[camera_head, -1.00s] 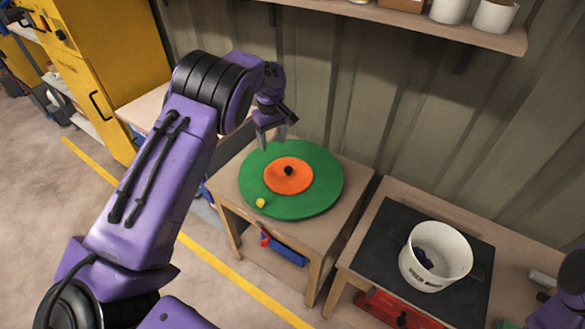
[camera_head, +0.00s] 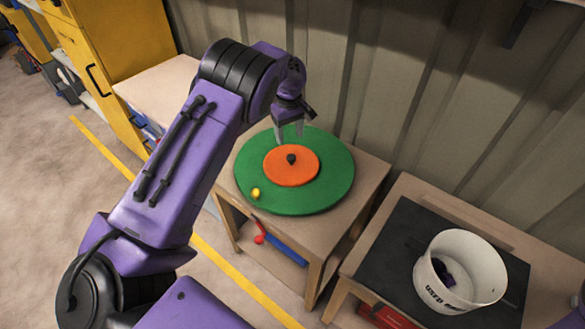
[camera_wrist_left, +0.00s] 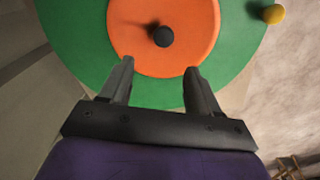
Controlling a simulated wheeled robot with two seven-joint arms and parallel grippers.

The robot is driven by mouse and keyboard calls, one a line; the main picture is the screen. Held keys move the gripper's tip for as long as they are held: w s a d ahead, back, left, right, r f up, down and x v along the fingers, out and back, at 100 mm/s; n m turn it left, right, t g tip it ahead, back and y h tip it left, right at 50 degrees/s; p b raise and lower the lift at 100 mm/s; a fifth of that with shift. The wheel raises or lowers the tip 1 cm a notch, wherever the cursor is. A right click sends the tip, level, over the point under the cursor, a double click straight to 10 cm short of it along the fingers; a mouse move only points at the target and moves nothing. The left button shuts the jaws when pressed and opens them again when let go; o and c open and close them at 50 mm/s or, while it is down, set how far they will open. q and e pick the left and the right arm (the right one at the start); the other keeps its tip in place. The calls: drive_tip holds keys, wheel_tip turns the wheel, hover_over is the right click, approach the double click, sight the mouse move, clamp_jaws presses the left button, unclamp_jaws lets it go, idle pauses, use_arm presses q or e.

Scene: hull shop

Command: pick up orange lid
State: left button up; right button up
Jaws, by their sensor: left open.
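The orange lid (camera_head: 284,172) is a flat disc with a small black knob (camera_head: 291,158) in its middle. It lies on a larger green disc (camera_head: 318,196) on a wooden table. My left gripper (camera_head: 289,138) is open and empty, above the far edge of the green disc and just behind the lid. In the left wrist view the lid (camera_wrist_left: 150,60) and its knob (camera_wrist_left: 163,37) show ahead of the two parted fingers (camera_wrist_left: 158,75), with the knob beyond the fingertips. My right gripper is not clearly in view.
A yellow ball (camera_head: 255,193) sits near the green disc's front left edge. To the right, a white bucket (camera_head: 432,290) with a dark thing inside stands on a black mat (camera_head: 384,262). A corrugated wall (camera_head: 400,90) rises behind. A yellow cabinet (camera_head: 125,50) stands at far left.

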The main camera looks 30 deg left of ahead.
sight(291, 156)
use_arm(q)
drive_tip(key=f, duration=0.3)
drive_tip(key=d+f+p, duration=0.1)
drive_tip(key=f, duration=0.2)
drive_tip(key=s+f+p, duration=0.1)
drive_tip(key=f, duration=0.2)
drive_tip(key=shift+d, duration=0.15)
drive_tip(key=shift+f, duration=0.2)
drive_tip(key=c, duration=1.1)
drive_tip(key=shift+r, duration=0.15)
